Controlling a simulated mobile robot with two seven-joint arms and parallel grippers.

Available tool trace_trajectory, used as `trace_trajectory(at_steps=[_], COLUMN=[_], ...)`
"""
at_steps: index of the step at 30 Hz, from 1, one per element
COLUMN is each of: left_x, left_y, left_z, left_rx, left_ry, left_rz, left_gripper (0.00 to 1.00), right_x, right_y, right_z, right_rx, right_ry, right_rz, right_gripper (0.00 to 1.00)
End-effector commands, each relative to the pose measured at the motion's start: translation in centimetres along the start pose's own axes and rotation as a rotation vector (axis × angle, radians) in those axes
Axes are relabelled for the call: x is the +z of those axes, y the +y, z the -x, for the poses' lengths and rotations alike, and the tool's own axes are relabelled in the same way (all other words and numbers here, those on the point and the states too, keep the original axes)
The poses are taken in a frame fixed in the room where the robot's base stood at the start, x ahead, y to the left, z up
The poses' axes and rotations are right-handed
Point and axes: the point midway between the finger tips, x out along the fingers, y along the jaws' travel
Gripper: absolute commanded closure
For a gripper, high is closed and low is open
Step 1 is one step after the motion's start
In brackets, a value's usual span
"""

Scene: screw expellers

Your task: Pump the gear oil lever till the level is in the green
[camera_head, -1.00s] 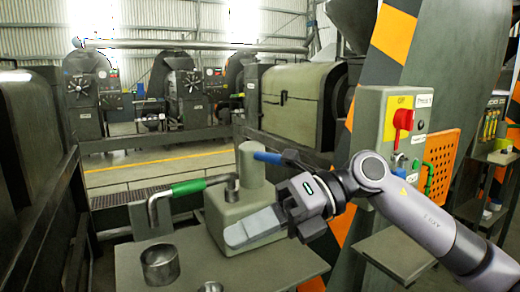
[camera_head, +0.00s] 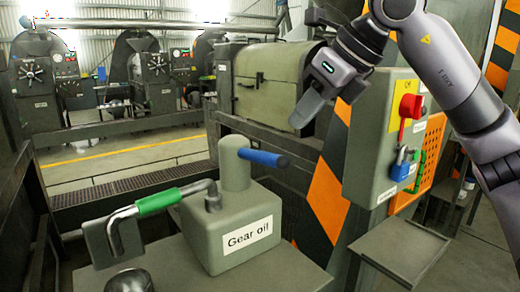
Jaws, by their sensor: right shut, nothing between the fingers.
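The gear oil pump (camera_head: 232,225) is a grey-green box with a white "Gear oil" label on its front. A short upright cylinder (camera_head: 235,172) stands on it, with a blue-gripped lever (camera_head: 263,158) sticking out to the right, roughly level. A bent metal pipe with a green grip (camera_head: 158,202) reaches out from the box to the left. My right gripper (camera_head: 305,112) is raised above and right of the blue lever, apart from it, shut and empty. My left gripper is out of view. I see no level gauge or green band.
The pump stands on a metal table (camera_head: 300,265), with a dark round cup (camera_head: 130,281) at the front left. A control box (camera_head: 385,140) with a red switch and a blue padlock (camera_head: 400,168) stands to the right, beside an orange-and-black striped panel (camera_head: 328,200).

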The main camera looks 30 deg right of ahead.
Motion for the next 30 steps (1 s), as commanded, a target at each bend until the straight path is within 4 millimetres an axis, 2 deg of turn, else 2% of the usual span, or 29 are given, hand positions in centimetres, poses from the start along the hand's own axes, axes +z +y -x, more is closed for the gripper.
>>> trace_trajectory(at_steps=[13,24,30], left_x=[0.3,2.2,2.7], left_y=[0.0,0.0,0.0], left_z=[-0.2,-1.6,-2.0], left_rx=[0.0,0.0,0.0], left_ry=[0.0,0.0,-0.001], left_rz=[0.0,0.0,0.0], left_gripper=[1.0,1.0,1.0], right_x=[-0.1,-0.2,-0.1], right_y=[-0.1,-0.1,0.0], right_z=[-0.4,-4.8,-6.5], right_rx=[-0.003,-0.002,-0.002], right_ry=[0.001,0.001,-0.001], right_rz=[-0.001,0.0,0.0], right_gripper=[1.0,1.0,1.0])
